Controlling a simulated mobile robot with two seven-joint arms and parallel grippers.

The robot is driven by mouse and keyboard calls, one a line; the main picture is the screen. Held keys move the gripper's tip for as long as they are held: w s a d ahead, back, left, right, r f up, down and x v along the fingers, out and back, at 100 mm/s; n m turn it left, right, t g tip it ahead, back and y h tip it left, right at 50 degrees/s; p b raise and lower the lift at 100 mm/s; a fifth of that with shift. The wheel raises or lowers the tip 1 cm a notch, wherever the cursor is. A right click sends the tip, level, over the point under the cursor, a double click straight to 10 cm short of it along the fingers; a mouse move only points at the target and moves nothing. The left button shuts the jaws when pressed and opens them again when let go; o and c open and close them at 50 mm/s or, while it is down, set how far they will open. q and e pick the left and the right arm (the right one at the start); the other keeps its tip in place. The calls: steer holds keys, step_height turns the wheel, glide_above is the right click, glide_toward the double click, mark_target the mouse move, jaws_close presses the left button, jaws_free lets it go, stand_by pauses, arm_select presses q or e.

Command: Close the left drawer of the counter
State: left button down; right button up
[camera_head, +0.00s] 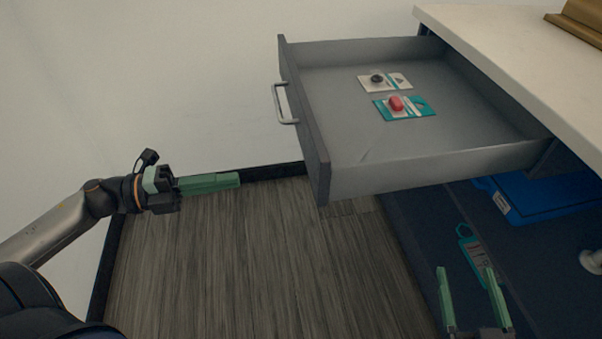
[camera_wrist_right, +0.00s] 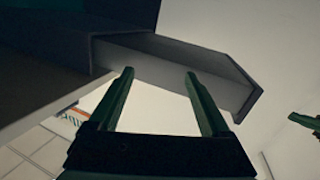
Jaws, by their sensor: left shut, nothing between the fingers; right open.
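The left drawer (camera_head: 352,183) of the counter (camera_head: 520,48) is pulled far out, with its dark front and a metal handle (camera_head: 284,103) facing left. Two small carded packages lie in it, one with a red item (camera_head: 396,103) and one with a dark item (camera_head: 377,78). My left gripper (camera_head: 238,179) is shut and empty, left of the drawer front and apart from it. My right gripper (camera_head: 464,270) is open and empty, below the drawer at the lower right. In the right wrist view, the open fingers (camera_wrist_right: 160,78) point toward the drawer's underside or side (camera_wrist_right: 180,70).
A blue tray (camera_head: 545,196) and a teal tag (camera_head: 474,250) are on the dark shelf below the drawer. A brown object (camera_head: 578,18) stands on the countertop. The wood-look floor (camera_head: 250,265) left of the drawer is clear, with a white wall (camera_head: 190,80) behind.

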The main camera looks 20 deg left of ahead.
arm_select(q)
steer(key=b, duration=0.2)
glide_toward(313, 169)
steer(key=x, duration=0.4)
steer(key=shift+w, duration=0.1)
steer(key=shift+w+d, duration=0.2)
steer(key=shift+d, duration=0.2)
steer(key=shift+x, duration=0.9)
arm_select(e)
step_height(313, 169, up, 14)
steer(key=s+a+n+t+y, duration=0.1)
steer(key=s+n+t+y, duration=0.1)
steer(key=n+t+y, duration=0.2)
steer(key=shift+s+t+y, duration=0.4)
steer(key=shift+t+y, duration=0.1)
steer(key=shift+y, duration=0.2)
steer(key=shift+r, duration=0.1)
